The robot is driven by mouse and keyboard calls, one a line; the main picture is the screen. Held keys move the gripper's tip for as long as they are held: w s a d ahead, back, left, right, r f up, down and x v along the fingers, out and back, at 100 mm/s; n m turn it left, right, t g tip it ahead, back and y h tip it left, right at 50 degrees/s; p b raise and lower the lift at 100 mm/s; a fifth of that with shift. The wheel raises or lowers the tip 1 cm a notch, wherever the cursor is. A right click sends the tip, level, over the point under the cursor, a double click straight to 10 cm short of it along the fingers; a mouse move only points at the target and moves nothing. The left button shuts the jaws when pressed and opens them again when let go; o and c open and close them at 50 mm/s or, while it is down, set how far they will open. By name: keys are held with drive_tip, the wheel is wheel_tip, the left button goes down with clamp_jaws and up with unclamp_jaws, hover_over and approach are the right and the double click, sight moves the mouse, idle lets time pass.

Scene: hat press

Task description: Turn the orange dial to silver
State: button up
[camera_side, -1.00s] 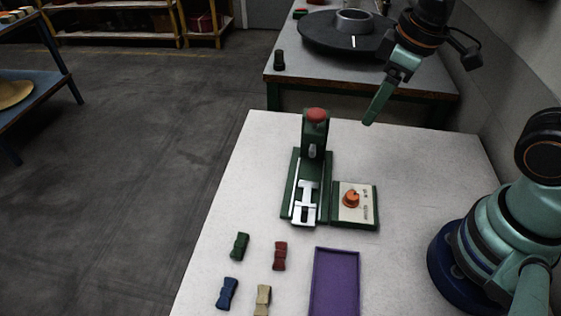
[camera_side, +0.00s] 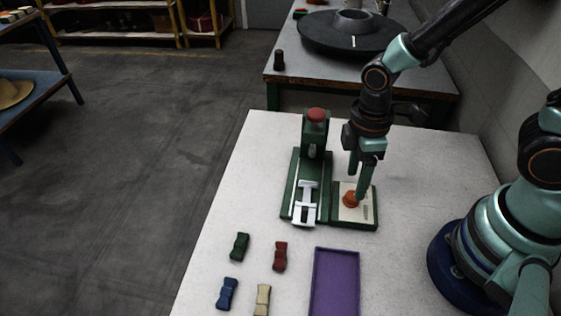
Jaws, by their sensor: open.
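The orange dial (camera_side: 350,200) sits on a cream panel (camera_side: 366,214) in a green frame, at the right side of the green press (camera_side: 301,200). My gripper (camera_side: 361,192) points down right at the dial, its fingers at the dial's upper right side. The fingers overlap in this view, so whether they touch the dial cannot be told. The jaws are open. The markings on the panel are too small to read, and my fingers hide part of them, so the dial's setting cannot be told.
The press has a red knob (camera_side: 317,115) on top. A purple tray (camera_side: 335,252) lies in front. Green (camera_side: 239,246), red (camera_side: 280,256), blue (camera_side: 227,293) and tan (camera_side: 262,296) bow-shaped pieces lie at the front left. The table's right side is clear up to my base.

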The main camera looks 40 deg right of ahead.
sight(352, 194)
drive_tip(key=shift+f, duration=2.1)
clamp_jaws()
